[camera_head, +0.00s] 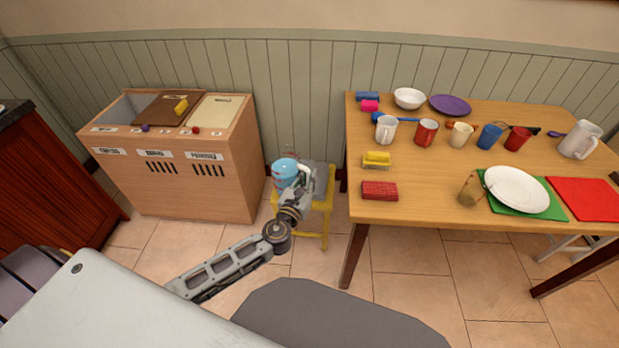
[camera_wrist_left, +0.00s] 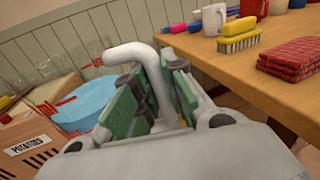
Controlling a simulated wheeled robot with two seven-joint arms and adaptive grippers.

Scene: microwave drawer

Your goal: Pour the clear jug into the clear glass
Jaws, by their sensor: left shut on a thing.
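The clear jug (camera_head: 285,172) holds light blue contents and is over or beside the yellow stool, left of the table. Its clear wall with red marks and the blue contents (camera_wrist_left: 85,106) show in the left wrist view. My left gripper (camera_head: 303,178) is shut on its pale handle, which stands between the green-padded fingers (camera_wrist_left: 150,90) in the left wrist view. I cannot tell whether the jug touches the stool. A see-through glass (camera_head: 468,188) stands on the table by the left edge of the green mat, beside the white plate. My right gripper is not in view.
The wooden table (camera_head: 420,190) carries several mugs, a white bowl (camera_head: 409,98), a yellow brush (camera_head: 377,158), a red cloth (camera_head: 379,190) and a white pitcher (camera_head: 581,141). A wooden bin cabinet (camera_head: 200,185) stands left of the yellow stool (camera_head: 325,215).

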